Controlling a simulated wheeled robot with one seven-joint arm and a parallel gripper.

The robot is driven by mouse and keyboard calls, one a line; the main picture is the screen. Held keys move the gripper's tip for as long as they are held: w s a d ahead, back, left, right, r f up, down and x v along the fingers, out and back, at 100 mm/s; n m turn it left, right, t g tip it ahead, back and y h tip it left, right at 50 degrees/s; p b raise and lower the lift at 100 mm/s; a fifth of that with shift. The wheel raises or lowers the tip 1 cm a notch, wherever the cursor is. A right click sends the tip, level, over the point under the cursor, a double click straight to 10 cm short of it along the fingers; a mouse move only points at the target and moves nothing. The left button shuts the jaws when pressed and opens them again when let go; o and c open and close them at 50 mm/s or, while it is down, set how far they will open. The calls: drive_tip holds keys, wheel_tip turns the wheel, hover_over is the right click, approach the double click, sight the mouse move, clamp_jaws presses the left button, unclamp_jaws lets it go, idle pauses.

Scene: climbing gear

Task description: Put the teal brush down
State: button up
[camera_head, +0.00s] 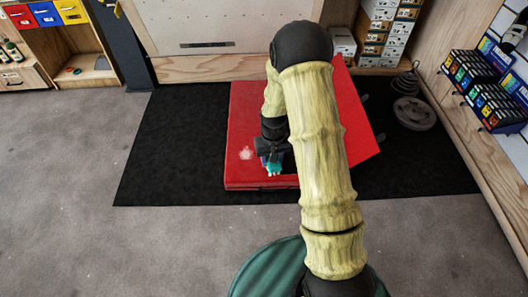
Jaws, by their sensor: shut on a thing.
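My gripper (272,158) is at the end of my arm, over the front part of a red mat. The teal brush (274,168) shows as a small teal piece with a pale tip just below my gripper, and my gripper is shut on it. Most of the brush is hidden by the gripper and arm. I cannot tell whether the brush touches the mat. The red mat (245,120) lies on a black floor mat, and my arm covers much of its middle.
The black floor mat (170,150) has free room to the left. Boxes (385,30) are stacked at the back, a wooden shelf (85,65) is at the far left, and a display rack (485,95) is on the right wall.

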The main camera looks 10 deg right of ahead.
drive_tip(key=p, duration=0.3)
drive_tip(key=shift+s+f+p, duration=0.2)
drive_tip(key=shift+s+p, duration=0.15)
drive_tip(key=shift+s, duration=0.05)
drive_tip(key=s+f+p, duration=0.5)
drive_tip(key=p, duration=0.5)
drive_tip(key=shift+s+a+f, duration=0.15)
drive_tip(key=shift+s+f, duration=0.05)
